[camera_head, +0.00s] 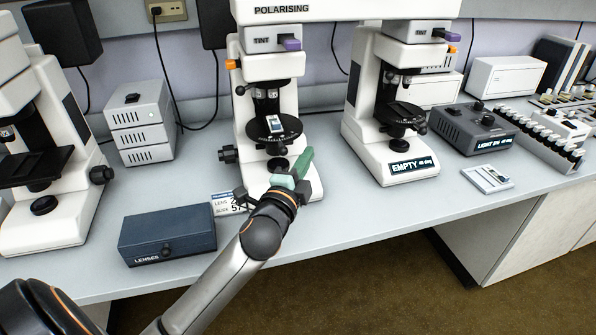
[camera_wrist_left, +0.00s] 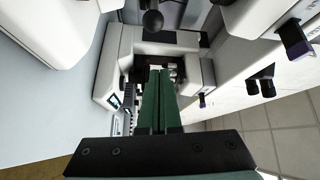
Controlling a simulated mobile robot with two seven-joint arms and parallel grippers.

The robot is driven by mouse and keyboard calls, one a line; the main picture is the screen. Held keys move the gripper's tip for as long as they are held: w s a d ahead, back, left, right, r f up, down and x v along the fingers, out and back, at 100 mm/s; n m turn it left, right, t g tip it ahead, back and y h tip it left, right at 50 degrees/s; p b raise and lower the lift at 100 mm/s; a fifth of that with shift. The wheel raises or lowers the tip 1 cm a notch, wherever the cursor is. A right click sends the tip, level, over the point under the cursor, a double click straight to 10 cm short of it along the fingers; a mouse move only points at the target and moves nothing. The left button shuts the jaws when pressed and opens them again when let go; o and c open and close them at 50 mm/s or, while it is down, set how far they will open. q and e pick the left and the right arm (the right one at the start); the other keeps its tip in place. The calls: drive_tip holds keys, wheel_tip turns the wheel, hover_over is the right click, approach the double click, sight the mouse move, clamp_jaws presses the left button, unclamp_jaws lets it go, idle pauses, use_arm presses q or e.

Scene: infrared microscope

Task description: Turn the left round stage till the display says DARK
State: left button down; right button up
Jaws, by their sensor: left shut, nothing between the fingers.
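The left round stage (camera_head: 272,132) is a dark disc on the middle white microscope (camera_head: 245,110), with a small slide on it. My left gripper (camera_head: 307,155) has green fingers pressed together, with nothing between them. In the head view its tips are just below and to the right of the stage. I cannot tell whether they touch it. The fingers also show in the wrist view (camera_wrist_left: 158,76), pointing towards a white microscope. The front of the middle microscope's base is hidden behind my gripper, and I see no display there. My right gripper is out of view.
The right microscope has its own round stage (camera_head: 401,114) and a display reading EMPTY (camera_head: 412,166). A blue LENSES box (camera_head: 168,234) and a lens card (camera_head: 224,203) are near the front edge. Another microscope (camera_head: 55,190) stands left. Counter between the two round-stage microscopes is clear.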

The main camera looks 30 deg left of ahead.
use_arm(q)
drive_tip(key=shift+s+a+f, duration=0.1)
drive_tip(key=shift+a+f, duration=0.1)
drive_tip(key=shift+a, duration=0.75)
drive_tip(key=shift+s+a+f, duration=0.1)
drive_tip(key=shift+a+f, duration=0.05)
drive_tip(key=shift+a, duration=0.8)
drive_tip(key=shift+s+a+f+p, duration=0.1)
drive_tip(key=shift+s+a+p, duration=0.2)
drive_tip(key=shift+s+a, duration=0.2)
drive_tip(key=shift+w, duration=0.1)
